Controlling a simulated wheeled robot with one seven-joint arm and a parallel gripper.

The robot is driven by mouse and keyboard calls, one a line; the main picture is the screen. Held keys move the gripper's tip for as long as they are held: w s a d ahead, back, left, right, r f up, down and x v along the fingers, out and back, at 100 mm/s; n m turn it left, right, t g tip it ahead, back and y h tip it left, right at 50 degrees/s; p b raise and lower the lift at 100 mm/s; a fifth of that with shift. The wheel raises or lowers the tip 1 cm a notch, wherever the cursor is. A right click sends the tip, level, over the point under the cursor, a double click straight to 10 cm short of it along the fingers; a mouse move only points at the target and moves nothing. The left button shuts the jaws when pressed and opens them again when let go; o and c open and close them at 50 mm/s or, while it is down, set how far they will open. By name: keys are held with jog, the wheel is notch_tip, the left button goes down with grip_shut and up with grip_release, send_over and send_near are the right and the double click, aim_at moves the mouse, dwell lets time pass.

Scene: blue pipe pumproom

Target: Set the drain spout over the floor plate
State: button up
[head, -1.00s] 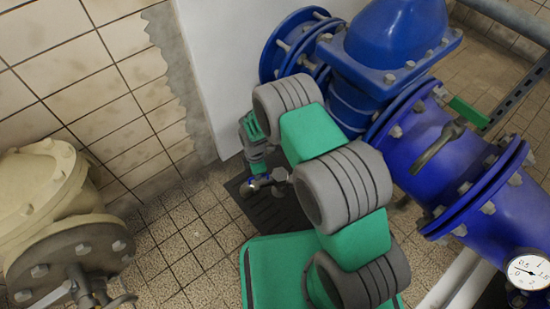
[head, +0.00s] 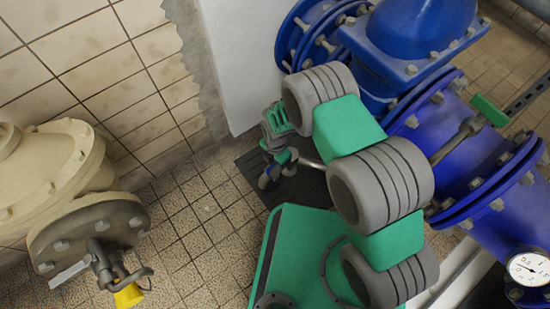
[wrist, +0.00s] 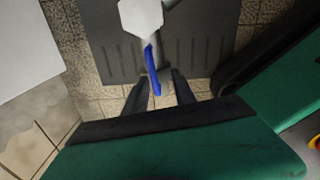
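In the wrist view a pale hexagonal fitting (wrist: 141,15) with a blue lever (wrist: 153,68) is above the floor plate. I take it for the drain fitting; the spout's outlet cannot be made out. The floor plate (wrist: 190,40) is dark grey and ribbed, lying on the tiles; part of it shows in the head view (head: 296,188) behind my arm. My gripper (wrist: 160,76) has its two dark fingers apart, one on each side of the lever's end, with gaps visible. In the head view my gripper (head: 272,176) is beside a short metal pipe (head: 313,163).
A large blue pipe (head: 465,150) with bolted flanges and a gauge (head: 528,268) runs along the right. A cream valve (head: 65,180) with a yellow-tipped fitting (head: 128,295) stands at left. A white wall panel (head: 240,65) is behind. Tiled floor (head: 190,230) is clear between.

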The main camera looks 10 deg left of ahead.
jog(key=r+p, duration=0.1)
jog(key=r, duration=0.2)
jog(key=r+p, duration=0.1)
jog(key=shift+w+a+r+p, duration=0.2)
jog(key=shift+w+p, duration=0.1)
jog(key=shift+p, duration=0.05)
notch_tip(320, 180, up, 4)
jog(key=p, duration=0.3)
jog(key=shift+r, duration=0.2)
notch_tip(320, 180, up, 8)
jog(key=p, duration=0.2)
jog(key=shift+c, duration=0.3)
